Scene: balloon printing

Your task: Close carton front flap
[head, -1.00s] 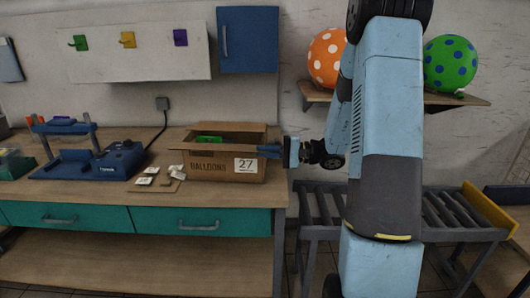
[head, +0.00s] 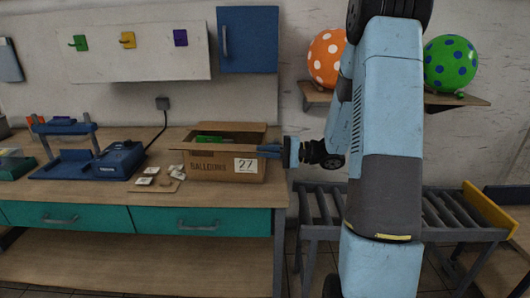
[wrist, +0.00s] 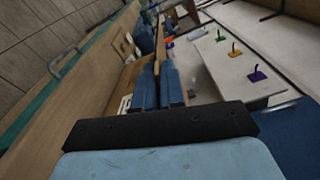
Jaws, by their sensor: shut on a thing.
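The brown cardboard carton (head: 215,168), marked "BALLOONS" and "27", stands on the workbench. Its back flap (head: 235,127) is up and the top is open, with something green (head: 208,139) inside. The front flap (head: 215,148) runs along the near top edge. My gripper (head: 268,151) reaches in from the right at the carton's front right top corner. Its blue fingers are shut on the front flap's right end. In the wrist view the two fingers (wrist: 170,80) lie close together against the carton; the grip itself is largely hidden.
A blue printing device (head: 95,158) stands left on the workbench (head: 100,195). Small white cards (head: 145,180) lie left of the carton. A blue wall cabinet (head: 248,40) hangs above. A roller conveyor (head: 320,205) stands to the right.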

